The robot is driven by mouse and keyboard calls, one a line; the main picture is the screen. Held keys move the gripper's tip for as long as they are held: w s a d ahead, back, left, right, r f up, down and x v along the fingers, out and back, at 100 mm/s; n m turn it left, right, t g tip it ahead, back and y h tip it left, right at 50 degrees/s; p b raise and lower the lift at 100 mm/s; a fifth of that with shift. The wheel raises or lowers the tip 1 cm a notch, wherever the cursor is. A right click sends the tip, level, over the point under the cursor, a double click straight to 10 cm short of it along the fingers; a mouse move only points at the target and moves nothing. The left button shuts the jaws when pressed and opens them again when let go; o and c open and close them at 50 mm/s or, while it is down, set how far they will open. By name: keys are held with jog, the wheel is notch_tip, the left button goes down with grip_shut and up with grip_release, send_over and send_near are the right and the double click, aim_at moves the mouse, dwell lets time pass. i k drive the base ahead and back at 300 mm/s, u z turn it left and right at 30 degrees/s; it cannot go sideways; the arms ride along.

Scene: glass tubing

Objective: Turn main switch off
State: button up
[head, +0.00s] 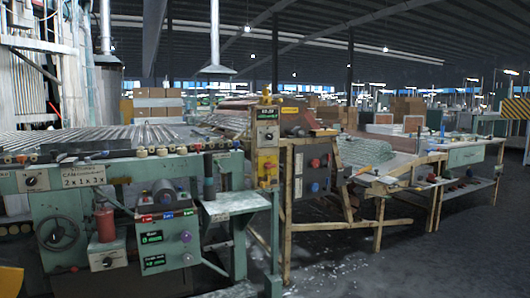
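No control carries a label I can read as the main switch. A yellow control box (267,167) with a red part stands on a post near the middle. A white dial plate (267,136) sits above it. On the green machine at the left are a rotary switch (31,180) beside a "2 x 1 x 3" plate, another rotary switch (107,260), and a control box (163,243) with green displays and knobs. Switch positions are too small to tell. My gripper is not in view.
The green machine (85,178) with a handwheel (58,233) fills the left foreground. A small green shelf (236,203) juts out beside it. A wooden-framed bench (350,222) stands centre right. The dark floor (440,260) at the lower right is clear.

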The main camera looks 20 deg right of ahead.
aim_at(267, 166)
jog(key=z, duration=0.45)
jog(key=i, duration=0.5)
jog(key=z, duration=0.75)
jog(key=i, duration=0.95)
jog(key=u, duration=0.05)
